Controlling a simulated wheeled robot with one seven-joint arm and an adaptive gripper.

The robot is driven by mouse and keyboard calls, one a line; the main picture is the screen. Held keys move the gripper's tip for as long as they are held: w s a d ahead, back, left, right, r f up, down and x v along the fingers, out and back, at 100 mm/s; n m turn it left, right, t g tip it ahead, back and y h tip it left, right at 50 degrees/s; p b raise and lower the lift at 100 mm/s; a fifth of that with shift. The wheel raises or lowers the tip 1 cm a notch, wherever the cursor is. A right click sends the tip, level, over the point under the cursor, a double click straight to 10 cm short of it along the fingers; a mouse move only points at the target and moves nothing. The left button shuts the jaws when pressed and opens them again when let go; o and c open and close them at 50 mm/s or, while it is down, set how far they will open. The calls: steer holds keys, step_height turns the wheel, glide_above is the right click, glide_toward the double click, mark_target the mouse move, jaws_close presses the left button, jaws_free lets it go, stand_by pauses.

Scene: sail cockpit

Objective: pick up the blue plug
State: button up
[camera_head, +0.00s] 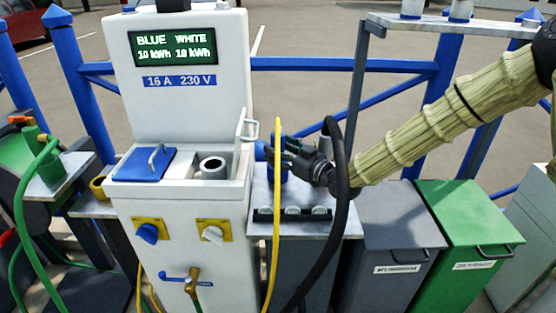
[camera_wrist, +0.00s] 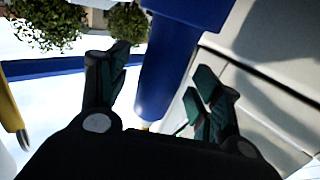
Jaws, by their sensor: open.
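The blue plug (camera_head: 261,151) shows in the head view just right of the white power pedestal (camera_head: 190,110), partly hidden by my gripper and a yellow cable (camera_head: 277,210). My gripper (camera_head: 281,152) reaches in from the right at the plug. In the wrist view, a blue cylinder with a wider collar, which looks like the plug (camera_wrist: 178,72), stands between the spread fingers of my gripper (camera_wrist: 155,92). The fingers are open. A gap shows on the left finger's side; contact on the right side cannot be told.
The pedestal has an open socket (camera_head: 209,166) with a raised lid and a closed blue lid (camera_head: 145,164). A grey bin (camera_head: 392,245) and a green bin (camera_head: 468,235) stand right. Blue railings (camera_head: 345,65) run behind.

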mark_target(282, 140)
steer(key=shift+w+a, duration=0.45)
steer(key=c, duration=1.3)
steer(key=shift+r, duration=0.1)
steer(key=shift+c, duration=0.3)
steer(key=shift+r, duration=0.55)
steer(key=shift+s+r, duration=0.15)
steer(key=shift+r, duration=0.5)
steer(key=shift+s+r, duration=0.15)
steer(key=shift+r, duration=0.45)
steer(key=s+d+r+p, duration=0.2)
steer(key=s+r+p, duration=0.1)
steer(key=s, duration=1.2)
steer(key=shift+s+r, duration=0.15)
steer(key=shift+r, duration=0.55)
